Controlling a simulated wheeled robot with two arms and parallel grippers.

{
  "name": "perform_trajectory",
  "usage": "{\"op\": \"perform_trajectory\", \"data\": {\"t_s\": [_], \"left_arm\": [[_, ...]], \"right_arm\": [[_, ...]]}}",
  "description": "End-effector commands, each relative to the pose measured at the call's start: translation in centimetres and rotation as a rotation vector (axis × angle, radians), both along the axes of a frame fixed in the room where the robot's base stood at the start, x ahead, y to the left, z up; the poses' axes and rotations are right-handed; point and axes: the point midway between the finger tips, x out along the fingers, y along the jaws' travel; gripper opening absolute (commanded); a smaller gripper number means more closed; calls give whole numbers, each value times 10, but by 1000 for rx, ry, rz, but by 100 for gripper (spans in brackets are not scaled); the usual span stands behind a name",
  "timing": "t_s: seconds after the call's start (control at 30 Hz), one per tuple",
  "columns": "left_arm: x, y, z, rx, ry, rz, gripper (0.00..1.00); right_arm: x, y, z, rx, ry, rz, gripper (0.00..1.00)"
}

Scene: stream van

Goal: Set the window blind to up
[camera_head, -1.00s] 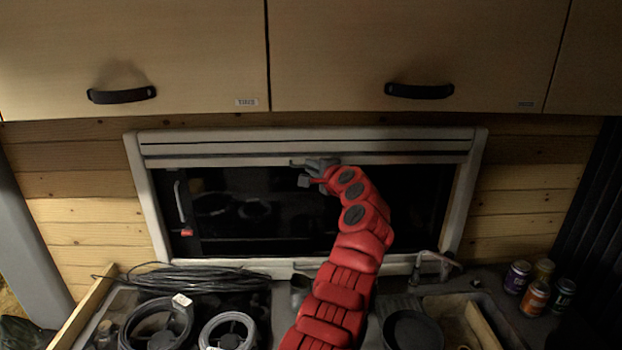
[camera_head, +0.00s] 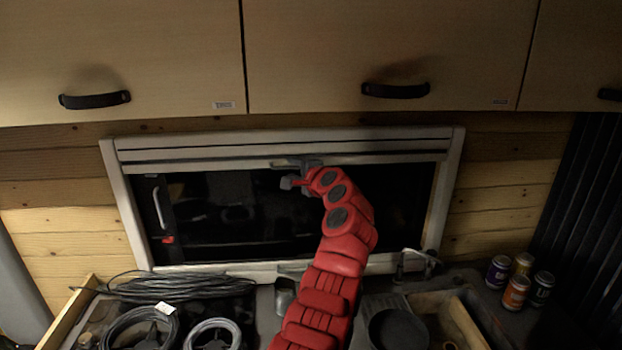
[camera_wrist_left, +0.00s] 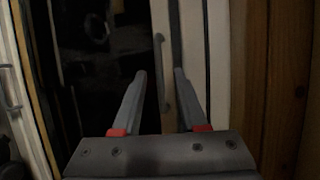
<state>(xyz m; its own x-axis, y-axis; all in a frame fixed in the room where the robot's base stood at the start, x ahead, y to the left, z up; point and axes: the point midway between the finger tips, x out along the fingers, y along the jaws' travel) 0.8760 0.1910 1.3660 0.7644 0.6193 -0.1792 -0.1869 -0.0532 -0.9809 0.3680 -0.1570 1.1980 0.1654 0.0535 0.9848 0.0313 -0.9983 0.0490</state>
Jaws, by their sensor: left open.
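The window blind (camera_head: 220,163) is a pale bar with a small handle, high in the window's pale frame (camera_head: 118,195). Below it the dark pane (camera_head: 230,205) is uncovered. My left gripper (camera_head: 300,176) is at the middle of the blind's lower edge, its red arm rising in front of the pane. In the left wrist view its two fingers (camera_wrist_left: 161,82) are open, with the blind's grey handle (camera_wrist_left: 160,65) showing between them, beyond the tips. I cannot tell whether they touch it. My right gripper is not in view.
Wooden cabinets (camera_head: 330,50) with black handles overhang the window. Below lie coiled cables (camera_head: 180,288), a metal cup (camera_head: 284,294), a dark pan (camera_head: 398,330) and a tap (camera_head: 415,262). Several cans (camera_head: 516,291) stand at the right. A latch (camera_head: 160,208) is on the pane's left.

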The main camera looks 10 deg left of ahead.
Motion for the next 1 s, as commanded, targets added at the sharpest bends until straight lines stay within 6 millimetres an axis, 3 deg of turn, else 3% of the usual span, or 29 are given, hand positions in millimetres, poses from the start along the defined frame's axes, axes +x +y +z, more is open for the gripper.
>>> {"op": "perform_trajectory", "data": {"t_s": [0.27, 0.7, 1.0], "left_arm": [[-32, -28, 3, 0, -4, -4, 42], [-111, -92, 22, -2, 1, -5, 42], [-128, -103, 30, -1, -1, -2, 42]], "right_arm": [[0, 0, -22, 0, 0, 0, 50], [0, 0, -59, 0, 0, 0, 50], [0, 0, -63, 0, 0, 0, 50]]}}
